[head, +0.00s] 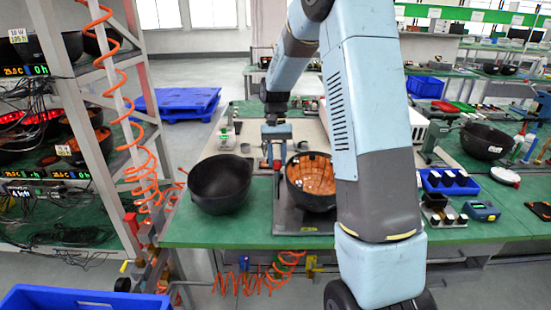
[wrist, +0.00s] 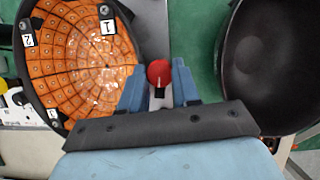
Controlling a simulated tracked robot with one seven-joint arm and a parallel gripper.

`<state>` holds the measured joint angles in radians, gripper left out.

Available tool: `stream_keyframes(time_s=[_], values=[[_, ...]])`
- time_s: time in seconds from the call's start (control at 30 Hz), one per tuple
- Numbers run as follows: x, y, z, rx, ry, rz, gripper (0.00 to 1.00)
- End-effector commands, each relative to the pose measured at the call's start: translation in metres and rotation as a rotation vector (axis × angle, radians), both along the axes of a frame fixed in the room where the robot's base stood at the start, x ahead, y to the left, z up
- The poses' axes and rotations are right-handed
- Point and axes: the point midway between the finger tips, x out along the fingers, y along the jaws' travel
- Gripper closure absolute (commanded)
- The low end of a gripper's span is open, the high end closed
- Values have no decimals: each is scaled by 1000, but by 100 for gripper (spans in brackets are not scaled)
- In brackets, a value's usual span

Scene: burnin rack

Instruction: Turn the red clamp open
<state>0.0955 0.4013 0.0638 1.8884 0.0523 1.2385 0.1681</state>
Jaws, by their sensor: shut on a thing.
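The red clamp shows in the wrist view as a round red knob (wrist: 159,73) on a pale stem, between the two blue fingers of my gripper (wrist: 158,88). My gripper is shut on the clamp. In the head view my gripper (head: 277,132) is above the worktable, and a small red part of the clamp (head: 277,166) shows just below it. The clamp stands at the left side of a black bowl with an orange tiled inside (head: 312,180), which sits tilted on a grey metal fixture (head: 300,222). The clamp's lower part is hard to make out.
An empty black bowl (head: 220,184) stands on the green table to the left of the fixture. A rack (head: 90,75) with orange coiled hoses is at the far left. A blue crate (head: 85,298) is at the lower left.

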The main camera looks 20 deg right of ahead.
Motion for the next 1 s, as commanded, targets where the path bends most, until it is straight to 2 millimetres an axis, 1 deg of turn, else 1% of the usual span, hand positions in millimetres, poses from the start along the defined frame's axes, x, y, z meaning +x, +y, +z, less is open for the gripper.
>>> stream_keyframes(time_s=[0.03,0.2,0.6,0.63,0.87,0.9,1.0], values=[[2,2,1,1,-8,13,99],[2,2,1,1,-8,39,99],[2,2,1,1,-6,42,99],[2,2,0,1,-5,42,67],[1,1,0,1,-2,42,45],[1,1,0,1,-2,42,43],[0,1,0,0,-1,41,43]])
